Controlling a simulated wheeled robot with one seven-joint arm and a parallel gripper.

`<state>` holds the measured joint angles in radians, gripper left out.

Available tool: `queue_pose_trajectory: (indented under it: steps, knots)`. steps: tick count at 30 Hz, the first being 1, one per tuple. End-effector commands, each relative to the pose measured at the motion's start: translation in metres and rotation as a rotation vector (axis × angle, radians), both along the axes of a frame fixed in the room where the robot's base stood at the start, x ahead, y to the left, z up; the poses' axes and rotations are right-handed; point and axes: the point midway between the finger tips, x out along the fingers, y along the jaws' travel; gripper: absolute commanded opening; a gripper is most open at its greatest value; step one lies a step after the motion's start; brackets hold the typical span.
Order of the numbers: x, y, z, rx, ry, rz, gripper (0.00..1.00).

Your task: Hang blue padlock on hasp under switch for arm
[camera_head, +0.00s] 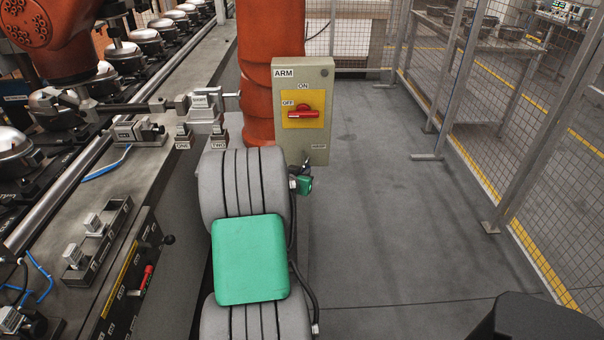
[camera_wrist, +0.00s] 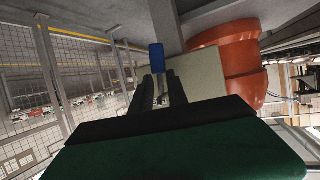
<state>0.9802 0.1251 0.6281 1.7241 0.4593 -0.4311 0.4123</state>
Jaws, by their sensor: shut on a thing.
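The grey switch box (camera_head: 325,125) labelled ARM stands upright by an orange column. Its red handle (camera_head: 303,113) lies level at OFF on a yellow plate. A small label (camera_head: 318,149) sits low on the box front; the hasp itself is too small to make out. In the wrist view my gripper (camera_wrist: 161,92) is shut on the blue padlock (camera_wrist: 157,57), which shows beyond the fingertips, beside the box (camera_wrist: 196,76). Contact between padlock and hasp cannot be told.
The orange column (camera_head: 258,85) stands behind and left of the box. A conveyor bench with fixtures (camera_head: 137,131) runs along the left. A mesh fence (camera_head: 520,120) lines the right. The grey floor (camera_head: 400,220) between is clear.

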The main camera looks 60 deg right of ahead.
Motion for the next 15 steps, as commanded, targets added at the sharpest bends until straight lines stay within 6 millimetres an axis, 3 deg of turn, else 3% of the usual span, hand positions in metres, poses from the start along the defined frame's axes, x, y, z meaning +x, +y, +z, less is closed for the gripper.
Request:
queue_pose_trajectory:
  steps: [6, 7, 15]
  knots:
    - [0.0019, 0.0000, 0.0014, -0.003, -0.003, 0.003, 0.00]
    - [0.0019, 0.0000, 0.0014, -0.003, -0.003, 0.003, 0.21]
    - [0.0005, 0.0000, 0.0007, -0.002, -0.002, 0.000, 0.43]
